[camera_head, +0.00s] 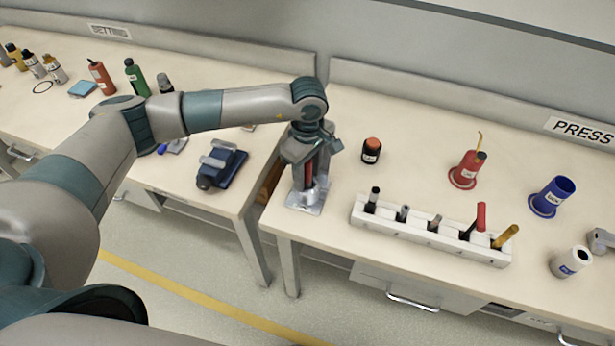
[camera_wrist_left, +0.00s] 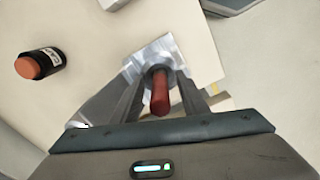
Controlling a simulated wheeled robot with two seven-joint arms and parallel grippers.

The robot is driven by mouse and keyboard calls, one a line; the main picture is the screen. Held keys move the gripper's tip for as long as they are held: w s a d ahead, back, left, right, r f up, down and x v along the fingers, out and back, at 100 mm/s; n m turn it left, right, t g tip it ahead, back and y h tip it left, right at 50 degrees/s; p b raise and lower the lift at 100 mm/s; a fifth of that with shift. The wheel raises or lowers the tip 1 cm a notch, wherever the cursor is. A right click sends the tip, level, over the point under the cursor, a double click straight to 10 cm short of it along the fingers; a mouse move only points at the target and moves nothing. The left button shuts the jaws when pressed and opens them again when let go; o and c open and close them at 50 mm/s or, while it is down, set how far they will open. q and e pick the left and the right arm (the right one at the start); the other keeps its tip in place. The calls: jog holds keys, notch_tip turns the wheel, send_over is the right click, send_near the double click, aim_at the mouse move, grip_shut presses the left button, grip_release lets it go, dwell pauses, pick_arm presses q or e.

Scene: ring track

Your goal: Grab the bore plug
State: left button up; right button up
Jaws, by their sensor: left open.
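The bore plug appears to be the upright red cylinder (camera_head: 309,174) standing in a grey metal base (camera_head: 306,203) at the left front corner of the right-hand table. My left gripper (camera_head: 304,178) points down over it, with one finger on each side. In the left wrist view the red cylinder (camera_wrist_left: 160,93) shows between the fingers of the open left gripper (camera_wrist_left: 158,82), and the metal base (camera_wrist_left: 158,50) lies beyond it. Gaps show beside the cylinder, so the jaws are not closed on it. My right gripper is not in view.
A white rack (camera_head: 430,231) with several tools stands to the right. A black jar with an orange top (camera_head: 371,151) is close to the gripper. A blue device (camera_head: 222,167) sits on the left table (camera_head: 190,205). A gap separates the tables.

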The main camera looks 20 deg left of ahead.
pick_arm(q)
grip_shut()
jog(key=shift+r, duration=0.1)
jog(key=shift+r, duration=0.55)
notch_tip(320, 180, up, 9)
jog(key=p, duration=0.2)
jog(key=shift+f+p, duration=0.1)
jog(key=shift+p, duration=0.2)
